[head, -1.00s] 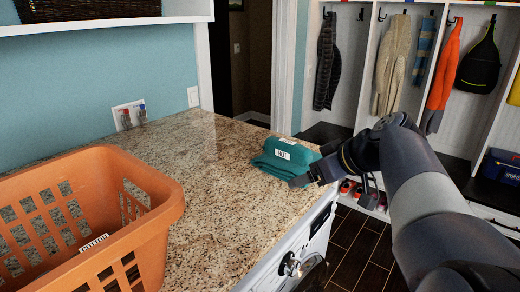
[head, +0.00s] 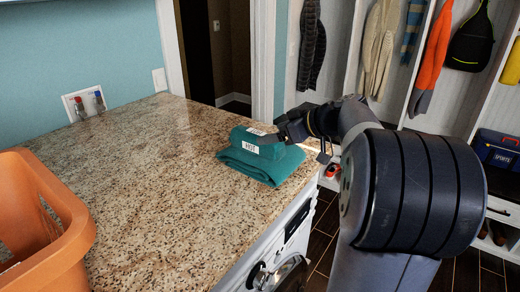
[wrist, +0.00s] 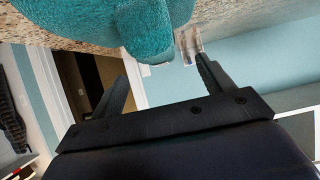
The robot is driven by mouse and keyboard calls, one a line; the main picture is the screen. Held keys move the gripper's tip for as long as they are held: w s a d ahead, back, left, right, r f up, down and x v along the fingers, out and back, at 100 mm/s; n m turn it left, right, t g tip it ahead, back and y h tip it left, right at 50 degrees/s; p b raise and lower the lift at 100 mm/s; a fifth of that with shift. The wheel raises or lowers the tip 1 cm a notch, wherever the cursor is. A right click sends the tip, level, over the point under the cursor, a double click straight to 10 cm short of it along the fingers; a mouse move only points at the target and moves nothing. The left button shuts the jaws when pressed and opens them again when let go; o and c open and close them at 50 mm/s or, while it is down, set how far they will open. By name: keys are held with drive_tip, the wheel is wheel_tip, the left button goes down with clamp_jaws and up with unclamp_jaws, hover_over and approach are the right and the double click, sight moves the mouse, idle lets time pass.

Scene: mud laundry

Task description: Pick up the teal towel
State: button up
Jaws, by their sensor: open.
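The teal towel (head: 262,160) lies folded on the granite counter near its right edge, with a rolled part on top and white labels on it. My gripper (head: 278,132) is at the towel's upper right side in the head view, close above its rolled part. In the wrist view the towel (wrist: 130,25) fills the top, beyond the two spread fingers of my gripper (wrist: 165,80). The fingers are open with nothing between them. Whether a fingertip touches the towel I cannot tell.
An orange basket (head: 75,235) stands on the counter (head: 150,165) at the left. A washing machine (head: 290,240) is below the counter's right edge. The counter between basket and towel is clear. Coats hang in cubbies behind, with a blue box (head: 497,150) at right.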

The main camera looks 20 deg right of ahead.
sight(263, 134)
drive_tip(key=p+x, duration=0.2)
drive_tip(key=x, duration=0.3)
drive_tip(key=shift+w, duration=0.2)
drive_tip(key=shift+r, duration=0.1)
drive_tip(key=c, duration=1.7)
